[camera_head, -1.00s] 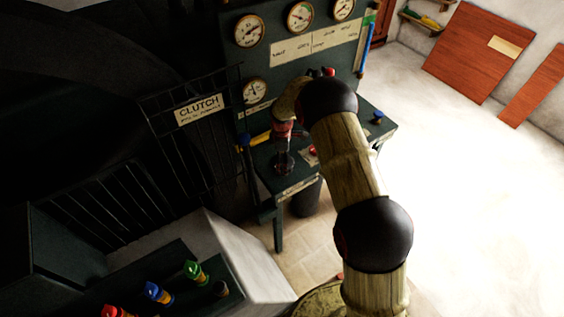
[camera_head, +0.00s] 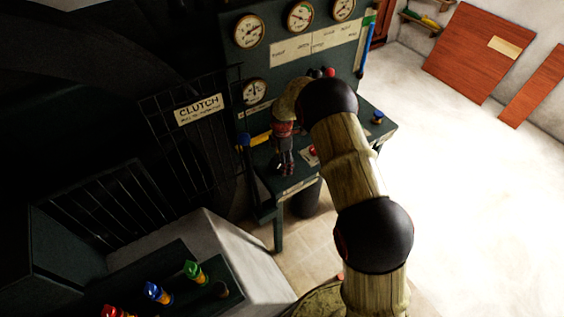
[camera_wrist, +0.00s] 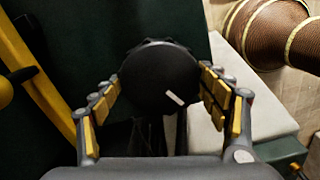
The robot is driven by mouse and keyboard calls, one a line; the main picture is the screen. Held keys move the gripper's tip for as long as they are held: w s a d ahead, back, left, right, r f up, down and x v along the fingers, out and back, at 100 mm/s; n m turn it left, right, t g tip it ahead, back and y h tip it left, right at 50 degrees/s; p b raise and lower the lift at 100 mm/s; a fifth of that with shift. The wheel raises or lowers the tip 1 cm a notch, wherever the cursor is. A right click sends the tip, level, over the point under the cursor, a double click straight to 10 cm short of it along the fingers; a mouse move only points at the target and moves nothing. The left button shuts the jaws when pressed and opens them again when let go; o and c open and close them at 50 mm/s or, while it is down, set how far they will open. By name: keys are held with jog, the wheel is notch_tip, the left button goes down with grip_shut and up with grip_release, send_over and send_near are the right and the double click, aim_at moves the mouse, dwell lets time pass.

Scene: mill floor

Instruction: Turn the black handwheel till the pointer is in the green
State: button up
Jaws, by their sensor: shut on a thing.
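The black handwheel (camera_wrist: 158,80) fills the middle of the wrist view, round, with a short white mark at its lower right. My gripper (camera_wrist: 160,84) has yellow-padded fingers on its left and right sides and is shut on it. In the head view my gripper (camera_head: 285,167) points down at the dark bench, and the handwheel cannot be made out there. Several dial gauges sit on the panel: upper left (camera_head: 250,31), upper middle (camera_head: 300,17), upper right (camera_head: 343,9) and lower left (camera_head: 255,91). Their green bands and pointers are too small to read surely.
A dark bench (camera_head: 385,128) under the panel carries a blue knob (camera_head: 377,117). A yellow bar (camera_wrist: 32,75) runs left of the wheel in the wrist view. A black railing with a CLUTCH sign (camera_head: 199,109) stands left. The floor at right is clear.

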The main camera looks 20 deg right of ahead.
jog(key=o, duration=1.1)
jog(key=shift+o, duration=0.3)
notch_tip(320, 180, up, 12)
dwell(0.3)
